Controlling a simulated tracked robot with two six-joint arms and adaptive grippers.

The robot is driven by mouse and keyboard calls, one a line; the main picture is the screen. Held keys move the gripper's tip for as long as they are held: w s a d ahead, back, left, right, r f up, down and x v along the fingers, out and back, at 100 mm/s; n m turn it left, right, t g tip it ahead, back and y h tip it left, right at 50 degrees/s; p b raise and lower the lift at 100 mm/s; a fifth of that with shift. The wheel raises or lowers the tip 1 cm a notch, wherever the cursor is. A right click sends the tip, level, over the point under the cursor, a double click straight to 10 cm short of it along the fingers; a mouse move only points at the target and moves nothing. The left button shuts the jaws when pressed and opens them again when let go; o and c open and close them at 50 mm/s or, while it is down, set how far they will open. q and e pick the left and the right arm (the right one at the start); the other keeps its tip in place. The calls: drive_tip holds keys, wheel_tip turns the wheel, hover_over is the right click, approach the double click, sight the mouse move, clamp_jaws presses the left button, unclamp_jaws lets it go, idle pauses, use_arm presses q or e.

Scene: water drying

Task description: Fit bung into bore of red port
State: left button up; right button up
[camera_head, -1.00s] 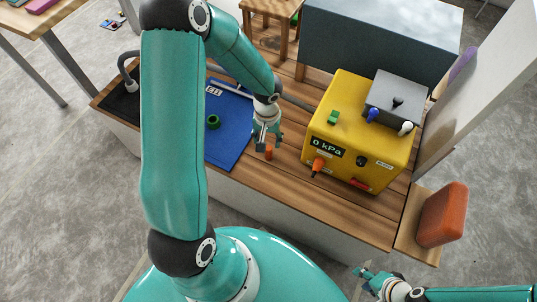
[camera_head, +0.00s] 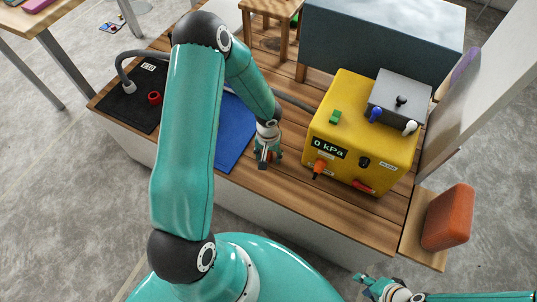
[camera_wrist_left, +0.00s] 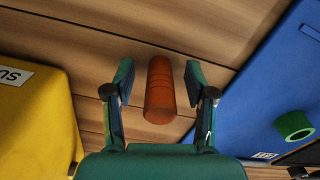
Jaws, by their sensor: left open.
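The bung, an orange-red cylinder (camera_wrist_left: 160,92), stands on the wooden deck in the left wrist view. My left gripper (camera_wrist_left: 159,75) is open, with one finger on each side of it and visible gaps. In the head view my left gripper (camera_head: 264,163) is low over the deck and mostly hides the bung. A red ring with a dark bore (camera_head: 154,98), which looks like the red port, lies on the black mat (camera_head: 124,110) at the left. My right gripper (camera_head: 363,281) is at the bottom right, away from the deck; its finger gap is unclear.
A yellow pressure box (camera_head: 340,125) reading 0 kPa stands right of my left gripper. The blue mat (camera_head: 236,130) is left of it, with a green ring (camera_wrist_left: 294,125) in the wrist view. A grey hose (camera_head: 140,53) ends on the black mat. An orange block (camera_head: 446,218) stands far right.

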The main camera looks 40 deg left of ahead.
use_arm(q)
clamp_jaws()
drive_tip(key=shift+r, duration=0.15)
